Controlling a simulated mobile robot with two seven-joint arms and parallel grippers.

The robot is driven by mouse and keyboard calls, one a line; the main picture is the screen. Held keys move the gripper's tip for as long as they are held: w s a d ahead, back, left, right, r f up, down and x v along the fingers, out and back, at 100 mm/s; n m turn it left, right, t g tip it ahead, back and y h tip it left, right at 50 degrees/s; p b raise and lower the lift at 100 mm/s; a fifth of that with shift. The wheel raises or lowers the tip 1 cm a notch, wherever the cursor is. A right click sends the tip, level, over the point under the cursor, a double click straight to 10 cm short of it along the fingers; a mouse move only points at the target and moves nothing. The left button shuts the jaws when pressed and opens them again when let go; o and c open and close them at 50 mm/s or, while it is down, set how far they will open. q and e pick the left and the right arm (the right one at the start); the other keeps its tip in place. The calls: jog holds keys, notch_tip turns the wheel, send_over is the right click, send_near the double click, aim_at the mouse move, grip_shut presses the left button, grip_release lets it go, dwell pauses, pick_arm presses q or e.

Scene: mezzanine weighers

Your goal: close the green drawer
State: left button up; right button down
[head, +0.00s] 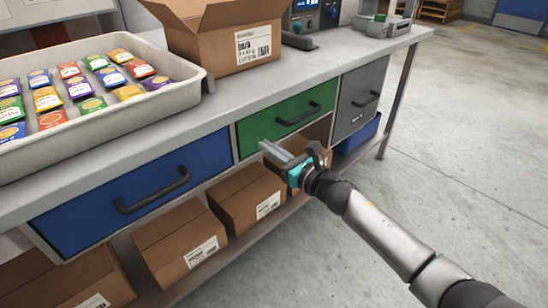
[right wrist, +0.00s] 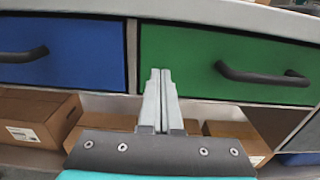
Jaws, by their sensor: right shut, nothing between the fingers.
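The green drawer (head: 262,127) is under the bench top, between a blue drawer and a grey one, with a black bar handle (head: 298,114). Its front looks about flush with the bench frame, with no clear gap showing. My right gripper (head: 268,149) is shut and empty, just in front of the drawer's lower left part. In the right wrist view the closed fingertips (right wrist: 160,74) overlap the left part of the green front (right wrist: 190,62), left of its handle (right wrist: 262,76). I cannot tell whether they touch it. My left gripper is not in view.
The blue drawer (head: 140,190) is on the left and the grey drawer (head: 350,112) on the right. Cardboard boxes (head: 240,200) fill the shelf below. A tray of packets (head: 185,82) and an open carton (head: 215,50) stand on top. Floor at right is clear.

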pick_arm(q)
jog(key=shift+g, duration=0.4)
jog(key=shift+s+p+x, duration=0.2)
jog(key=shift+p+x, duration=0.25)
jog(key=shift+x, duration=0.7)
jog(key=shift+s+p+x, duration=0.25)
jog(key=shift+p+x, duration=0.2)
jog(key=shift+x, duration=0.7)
pick_arm(e)
jog(key=v, duration=0.9)
